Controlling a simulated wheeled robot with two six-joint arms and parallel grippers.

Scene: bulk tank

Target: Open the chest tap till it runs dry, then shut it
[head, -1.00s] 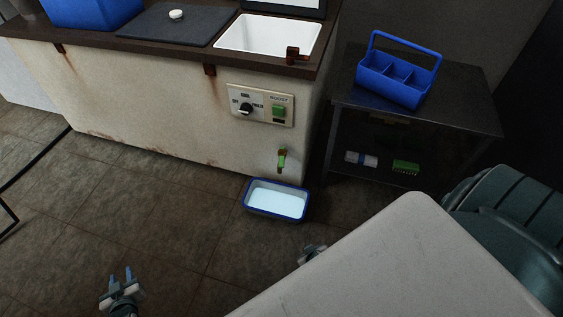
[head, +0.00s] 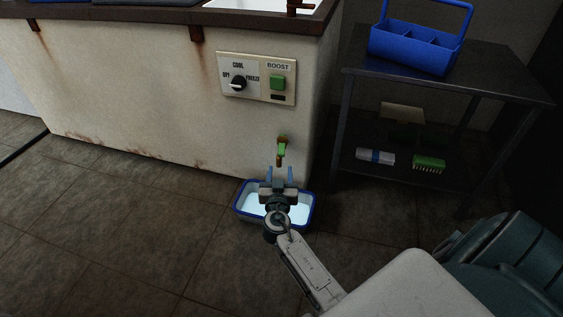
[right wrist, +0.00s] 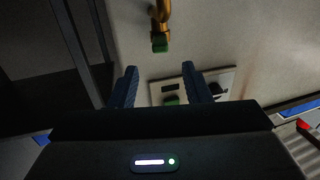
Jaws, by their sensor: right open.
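The chest (head: 130,95) is a cream, rust-stained cabinet. Its small brass tap (head: 279,160) with a green handle (head: 282,149) is low on the front, near the right corner. It also shows in the right wrist view (right wrist: 161,12), handle included. A blue-rimmed tub (head: 240,206) with pale, watery contents sits on the floor below it. My right gripper (head: 279,172) is open and empty, its fingers pointing at the chest just below the tap in the head view. It hides part of the tub. I cannot tell whether liquid is running. My left gripper is out of view.
Above the tap is a control panel (head: 256,79) with a black knob (head: 238,83) and a green switch (head: 277,82). A dark metal table (head: 480,75) stands to the right, with a blue caddy (head: 415,50) on top. The tiled floor at left is clear.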

